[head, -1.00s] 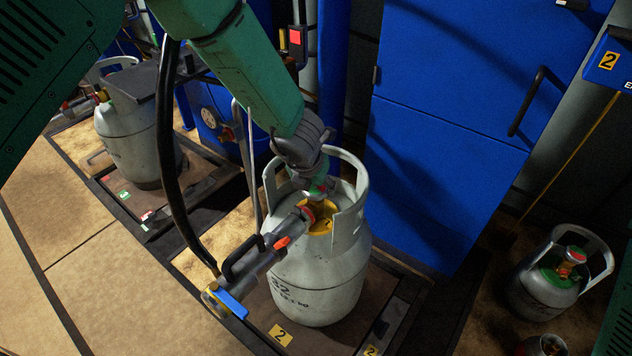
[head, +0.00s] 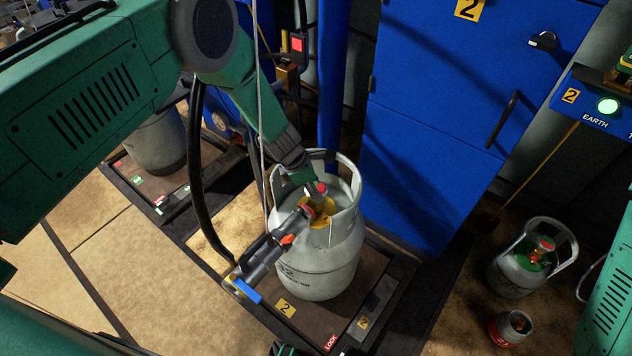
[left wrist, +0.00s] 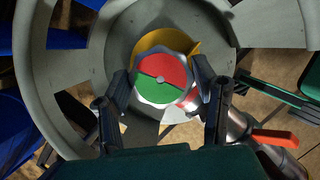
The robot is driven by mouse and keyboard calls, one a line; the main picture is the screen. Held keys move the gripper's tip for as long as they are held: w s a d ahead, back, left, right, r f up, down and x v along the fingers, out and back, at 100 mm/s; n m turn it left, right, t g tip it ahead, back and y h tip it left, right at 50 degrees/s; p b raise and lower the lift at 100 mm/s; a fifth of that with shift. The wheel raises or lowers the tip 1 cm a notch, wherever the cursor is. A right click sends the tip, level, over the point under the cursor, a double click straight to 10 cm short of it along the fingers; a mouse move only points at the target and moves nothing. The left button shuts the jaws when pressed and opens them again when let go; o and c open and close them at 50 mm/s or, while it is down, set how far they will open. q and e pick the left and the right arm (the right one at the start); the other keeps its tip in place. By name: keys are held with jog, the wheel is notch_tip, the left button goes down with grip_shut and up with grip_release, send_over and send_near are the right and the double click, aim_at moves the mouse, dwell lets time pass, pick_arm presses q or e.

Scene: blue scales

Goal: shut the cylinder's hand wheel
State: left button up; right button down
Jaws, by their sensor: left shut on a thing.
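The grey gas cylinder (head: 322,272) stands upright on a platform marked 2, with a ring-shaped collar (head: 347,190) around its valve. Its hand wheel (left wrist: 162,78) has a red half and a green half on top and a scalloped pale rim. In the head view the hand wheel (head: 321,187) is partly hidden by my gripper. My left gripper (head: 314,187) reaches down inside the collar. In the left wrist view my left gripper (left wrist: 163,84) has one finger on each side of the wheel, shut on it.
A hose coupling (head: 270,252) with a red lever joins the valve's side. A black hose (head: 197,180) hangs left of the cylinder. A blue cabinet (head: 430,130) stands behind. A smaller cylinder (head: 517,275) and a small red-banded canister (head: 508,330) stand at right.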

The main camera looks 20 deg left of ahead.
pick_arm(q)
jog(key=m+g+b, duration=0.1)
jog(key=m, duration=0.1)
jog(key=m+g+b, duration=0.1)
jog(key=m+b, duration=0.1)
jog(key=m, duration=0.1)
jog(key=shift+w+a+f+m+h, duration=0.1)
jog(key=shift+w+m+h, duration=0.1)
jog(key=shift+m+h, duration=0.1)
jog(key=m+g+b, duration=0.1)
jog(key=m+b, duration=0.1)
jog(key=m+g+b, duration=0.1)
jog(key=m+b, duration=0.1)
jog(key=m, duration=0.1)
jog(key=shift+w+m, duration=0.1)
jog(key=shift+m, duration=0.2)
jog(key=m+b, duration=0.1)
jog(key=m, duration=0.1)
jog(key=m+g+y+b, duration=0.1)
jog(key=m+b, duration=0.1)
jog(key=m, duration=0.1)
jog(key=shift+g+y, duration=0.3)
jog(key=shift+w+r+m+g+y+b, duration=0.15)
jog(key=shift+m+y+b, duration=0.35)
jog(key=shift+m, duration=0.6)
jog(key=shift+s+r+m+g+y+b, duration=0.1)
jog(key=shift+m+g+y+b, duration=0.15)
jog(key=shift+m+b, duration=0.65)
jog(key=shift+w+m, duration=0.1)
jog(key=shift+m, duration=0.2)
